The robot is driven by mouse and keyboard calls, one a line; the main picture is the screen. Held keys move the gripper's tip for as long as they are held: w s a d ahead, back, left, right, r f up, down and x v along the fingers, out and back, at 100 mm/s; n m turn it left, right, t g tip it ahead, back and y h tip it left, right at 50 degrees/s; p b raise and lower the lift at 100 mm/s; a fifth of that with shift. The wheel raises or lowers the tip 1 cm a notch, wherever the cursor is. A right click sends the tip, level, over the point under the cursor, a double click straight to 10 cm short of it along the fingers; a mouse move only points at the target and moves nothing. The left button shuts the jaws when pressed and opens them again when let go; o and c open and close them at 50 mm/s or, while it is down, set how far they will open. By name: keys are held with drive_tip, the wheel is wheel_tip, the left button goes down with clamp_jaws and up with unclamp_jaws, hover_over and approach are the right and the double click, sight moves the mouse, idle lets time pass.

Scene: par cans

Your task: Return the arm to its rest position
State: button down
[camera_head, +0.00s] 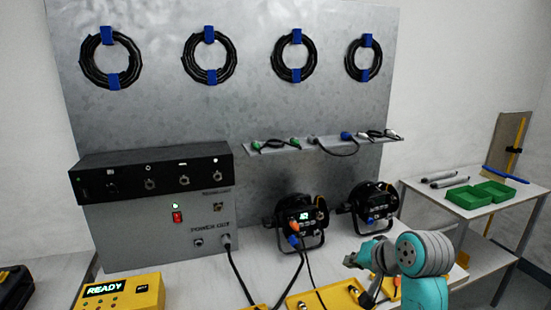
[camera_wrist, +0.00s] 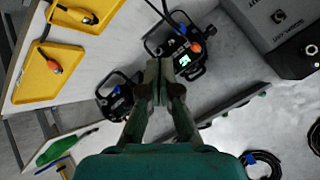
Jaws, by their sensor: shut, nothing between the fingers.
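My gripper (camera_head: 352,261) is at the lower right of the head view, held over the bench with its tip toward the left. In the wrist view my gripper (camera_wrist: 159,70) shows its two fingers close together, shut and empty. A black par can (camera_head: 301,220) with a lit green display and plugs in its back stands on the bench. A second par can (camera_head: 370,208) stands to its right. In the wrist view the fingertips appear between the lit par can (camera_wrist: 182,50) and the other par can (camera_wrist: 118,97), overlapping neither clearly. The distance to them cannot be told.
A grey power box (camera_head: 160,225) stands at left with a cable plugged in. A yellow READY box (camera_head: 122,292) is in front. Yellow trays (camera_wrist: 48,78) lie on the bench near my arm. A shelf (camera_head: 320,143) holds short cables. A side table (camera_head: 480,212) holds green bins.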

drive_tip(key=s+f+t+h, duration=0.1)
drive_tip(key=s+f, duration=0.6)
drive_tip(key=f, duration=0.4)
drive_tip(key=s+f+t, duration=0.2)
drive_tip(key=s+f, duration=0.5)
drive_tip(key=f, duration=0.4)
drive_tip(key=s+f+t+h, duration=0.1)
drive_tip(key=s+f, duration=0.1)
drive_tip(key=s, duration=0.5)
drive_tip(key=s+f+h, duration=0.1)
drive_tip(key=s+f, duration=0.2)
drive_tip(key=s, duration=0.4)
drive_tip(key=s+r+n+t, duration=0.1)
drive_tip(key=s+r, duration=0.4)
drive_tip(key=s, duration=0.7)
drive_tip(key=s+r+n+t, duration=0.1)
drive_tip(key=s+r+n, duration=0.2)
drive_tip(key=s, duration=1)
wheel_tip(320, 180, up, 2)
drive_tip(key=shift+r+h, duration=0.1)
drive_tip(key=shift+h, duration=0.2)
